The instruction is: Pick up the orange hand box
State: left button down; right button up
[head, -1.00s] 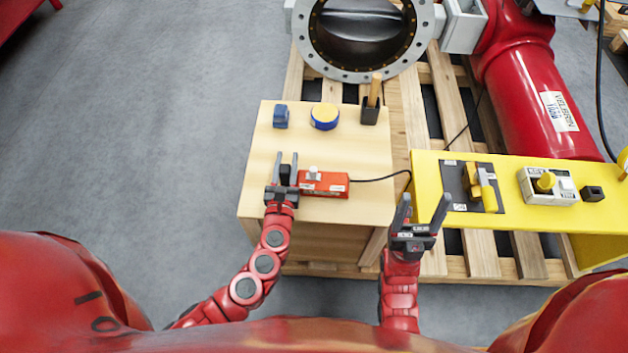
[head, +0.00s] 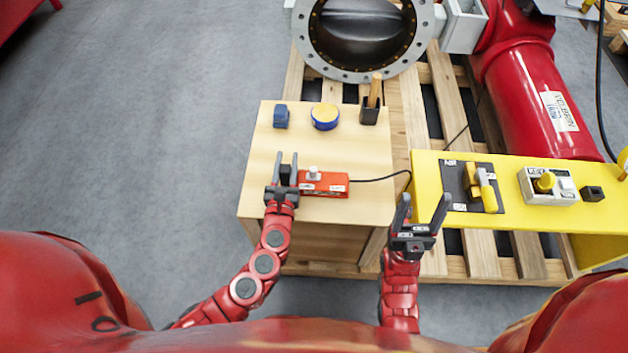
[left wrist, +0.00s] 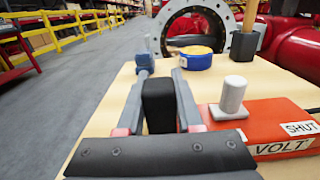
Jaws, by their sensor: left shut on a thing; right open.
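The orange hand box (head: 325,185) lies on the wooden cabinet top, with a white knob on top and a cable running off to the right. A black block (left wrist: 158,104) is at its left end and looks like its grip; the join is partly hidden. My left gripper (head: 287,165) has its fingers on either side of this black block and is shut on it. The orange body also shows in the left wrist view (left wrist: 270,122), right of the fingers. My right gripper (head: 424,212) is open and empty, in front of the yellow bench.
On the cabinet top (head: 262,150) stand a blue block (head: 281,117), a blue and yellow round item (head: 324,117) and a black holder (head: 369,112) with a wooden handle. The yellow bench (head: 430,167) carries switches at right. A pallet and large valve are behind.

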dwell(0.4)
pick_arm(q)
notch_tip(320, 180, up, 9)
jog(key=shift+f, duration=4.15)
jog(key=shift+f, duration=0.35)
jog(key=shift+f, duration=0.15)
